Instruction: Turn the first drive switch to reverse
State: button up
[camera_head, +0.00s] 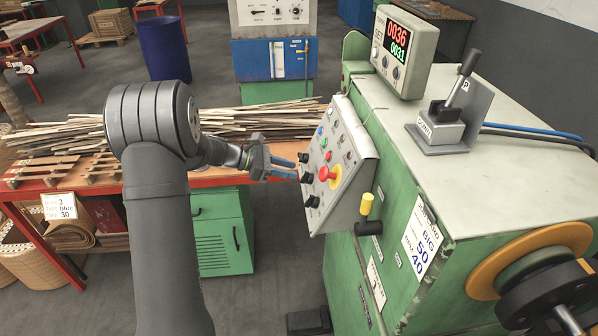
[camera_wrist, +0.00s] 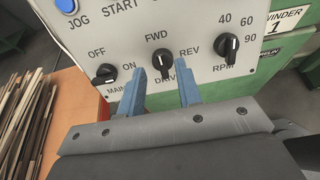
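The drive switch (camera_wrist: 162,65) is a black knob on the grey control panel (camera_wrist: 205,20), with FWD above it, REV to its upper right and DRIVE below, partly covered. Its pointer looks roughly upright, near the FWD label. My gripper (camera_wrist: 162,88) is open, with one blue finger on each side of the knob. I cannot tell whether the fingers touch it. In the head view my gripper (camera_head: 297,168) reaches the panel's left edge from the left. A WINDER 1 label (camera_wrist: 285,22) is to the panel's right.
The MAIN OFF/ON knob (camera_wrist: 105,74) is left of the fingers and the RPM knob (camera_wrist: 228,45) is to the right. A red emergency button (camera_head: 329,173) and a yellow-tipped lever (camera_head: 367,205) are close by. A bench (camera_head: 80,180) with wooden strips stands behind my arm.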

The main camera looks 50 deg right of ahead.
aim_at(307, 178)
jog(key=shift+x, duration=2.05)
jog(key=shift+f, duration=0.1)
jog(key=c, duration=0.7)
